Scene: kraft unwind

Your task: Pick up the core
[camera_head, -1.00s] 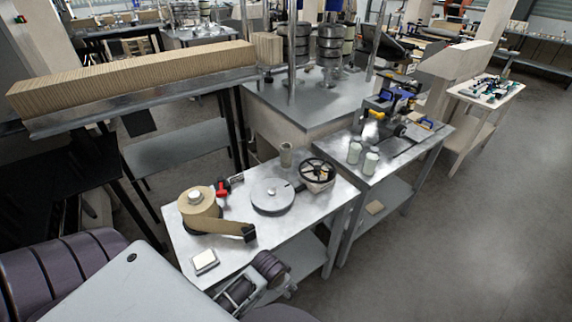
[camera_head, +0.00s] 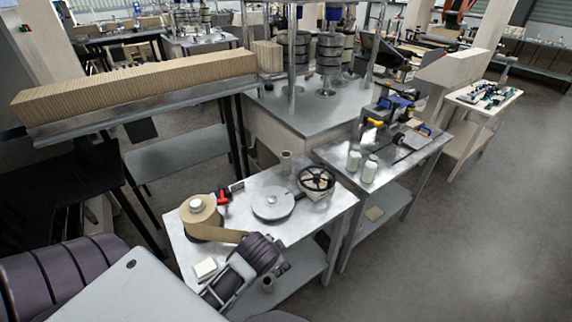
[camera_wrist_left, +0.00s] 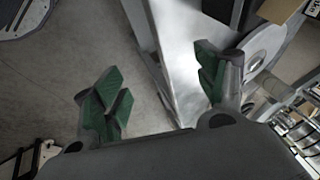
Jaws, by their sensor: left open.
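The core, a small brown upright tube (camera_head: 286,163), stands on the back edge of the near metal table (camera_head: 330,208), behind a flat grey disc (camera_head: 272,200). My left gripper (camera_wrist_left: 163,78) shows in the left wrist view with its green-padded fingers wide apart and nothing between them. A metal table edge lies behind the fingers. In the head view my dark arm reaches over the table's front edge, well short of the core; I cannot make out its fingertips there. My right gripper is not in view.
A kraft paper roll (camera_head: 201,222) with a trailing strip stands left on the table, beside a red-handled tool (camera_head: 224,197). A black handwheel (camera_head: 316,180) sits right of the core. A small pale block (camera_head: 205,267) lies in front. Two pale bottles (camera_head: 369,172) stand on the adjoining table.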

